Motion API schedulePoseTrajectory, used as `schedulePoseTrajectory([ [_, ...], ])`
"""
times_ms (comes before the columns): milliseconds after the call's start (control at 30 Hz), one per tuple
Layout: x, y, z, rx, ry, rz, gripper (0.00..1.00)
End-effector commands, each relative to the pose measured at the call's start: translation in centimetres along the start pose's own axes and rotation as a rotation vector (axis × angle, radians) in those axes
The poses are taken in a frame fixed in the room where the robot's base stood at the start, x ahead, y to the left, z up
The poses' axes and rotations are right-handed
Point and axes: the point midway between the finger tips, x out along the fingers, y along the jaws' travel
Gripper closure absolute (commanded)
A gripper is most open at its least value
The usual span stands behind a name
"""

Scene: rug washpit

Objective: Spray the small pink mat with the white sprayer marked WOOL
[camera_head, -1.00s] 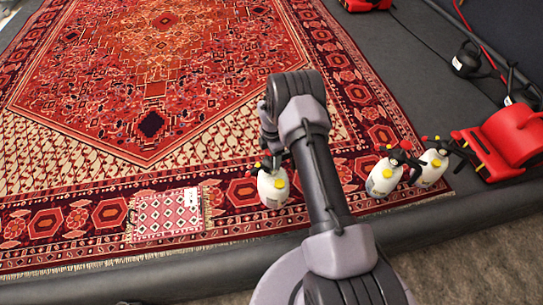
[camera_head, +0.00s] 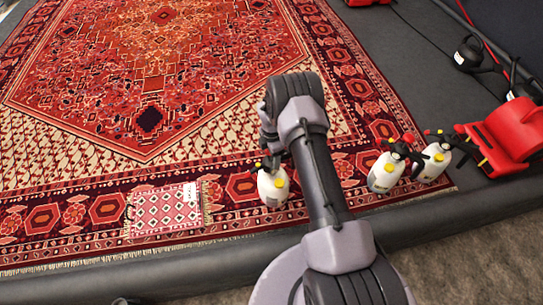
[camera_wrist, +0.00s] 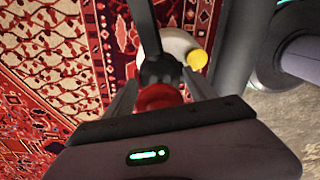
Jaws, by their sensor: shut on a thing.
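A white sprayer (camera_head: 273,187) with a yellow cap stands upright on the large rug, or just above it; I cannot tell which. My gripper (camera_wrist: 160,92) is shut on the black and red top of this sprayer, seen from above in the wrist view. Its white body (camera_wrist: 181,45) and yellow cap (camera_wrist: 197,59) show beyond the jaws. The marking on its label is too small to read. The small pink mat (camera_head: 165,209), with a patterned field and fringed ends, lies flat on the rug's border, left of the held sprayer and apart from it.
Two similar white sprayers (camera_head: 386,172) (camera_head: 433,161) stand right of my arm. A red machine (camera_head: 507,135) is at the right, with a black can (camera_head: 468,54) behind it. A dark raised edge (camera_head: 150,274) runs along the front. The rug (camera_head: 130,100) is clear around the mat.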

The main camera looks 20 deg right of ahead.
Motion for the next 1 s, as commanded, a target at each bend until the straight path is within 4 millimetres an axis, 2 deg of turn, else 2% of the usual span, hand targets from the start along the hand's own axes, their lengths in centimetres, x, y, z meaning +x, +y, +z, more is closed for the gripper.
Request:
schedulePoseTrajectory([
  [467,0.72,0.12,0.03,0.0,-0.001,0.003,1.0],
  [500,0.73,0.12,0.03,0.0,-0.001,0.003,0.33],
  [600,0.69,0.1,0.03,0.0,-0.001,0.002,0.14],
  [633,0.7,0.09,0.02,0.0,-0.001,0.002,0.1],
  [900,0.83,-0.08,-0.02,0.0,0.0,-0.002,0.1],
  [1000,-0.09,-0.04,-0.01,0.0,0.0,-0.001,0.1],
])
